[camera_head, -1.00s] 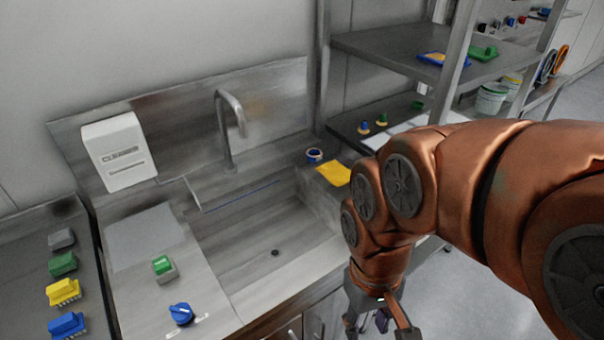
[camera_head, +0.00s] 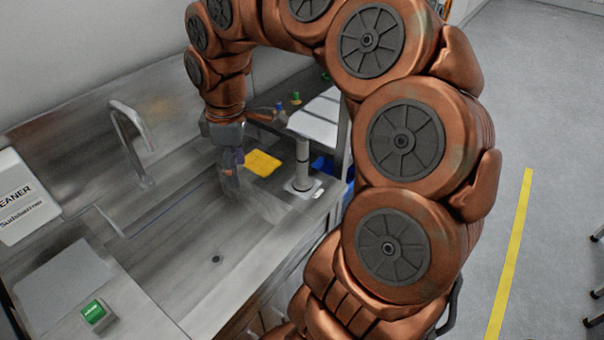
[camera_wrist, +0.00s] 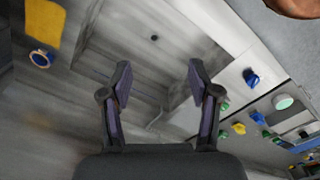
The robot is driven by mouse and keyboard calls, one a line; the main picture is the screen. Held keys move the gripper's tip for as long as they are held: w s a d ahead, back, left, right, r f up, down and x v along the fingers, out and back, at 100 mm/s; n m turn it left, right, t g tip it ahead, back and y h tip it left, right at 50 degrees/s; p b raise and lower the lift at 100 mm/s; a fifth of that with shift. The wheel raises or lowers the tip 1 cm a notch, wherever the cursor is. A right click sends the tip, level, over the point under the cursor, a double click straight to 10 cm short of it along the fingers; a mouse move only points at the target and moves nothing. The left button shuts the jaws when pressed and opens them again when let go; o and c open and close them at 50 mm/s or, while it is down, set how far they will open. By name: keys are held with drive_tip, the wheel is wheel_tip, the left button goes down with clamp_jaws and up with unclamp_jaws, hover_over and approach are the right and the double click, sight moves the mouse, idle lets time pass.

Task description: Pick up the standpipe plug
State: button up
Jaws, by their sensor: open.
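A slim grey upright pipe with a dark band (camera_head: 302,160), which looks like the standpipe plug, stands on a pale square base on the ledge right of the sink in the head view. I cannot make it out in the wrist view. My gripper (camera_head: 231,172) hangs low over the far right part of the sink, left of the pipe and apart from it. In the wrist view my gripper (camera_wrist: 160,78) is open, with nothing between its fingers. The sink's drain hole (camera_head: 216,259) is bare; it also shows in the wrist view (camera_wrist: 154,38).
A yellow cloth (camera_head: 262,163) lies on the ledge between gripper and pipe. The tap (camera_head: 135,140) rises behind the sink. A green button (camera_head: 96,312) and a cleaner dispenser (camera_head: 24,198) are at left. The sink basin is empty.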

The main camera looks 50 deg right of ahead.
drive_tip(key=w+d+n, duration=0.1)
drive_tip(key=w+d, duration=0.3)
drive_tip(key=d, duration=0.4)
hover_over(303, 150)
drive_tip(key=w, duration=0.1)
wheel_tip(303, 150, down, 4)
drive_tip(key=shift+w+r+n+p, duration=0.1)
drive_tip(key=shift+r+n+p, duration=0.15)
drive_tip(key=shift+n+p, duration=0.1)
drive_tip(key=shift+d+f, duration=0.3)
drive_tip(key=shift+f, duration=0.2)
drive_tip(key=shift+d+f+p, duration=0.15)
drive_tip(key=shift+f+p, duration=0.65)
drive_tip(key=shift+f, duration=0.95)
drive_tip(key=shift+d+f+p, duration=0.15)
drive_tip(key=shift+f+p, duration=0.65)
drive_tip(key=shift+f, duration=0.9)
clamp_jaws()
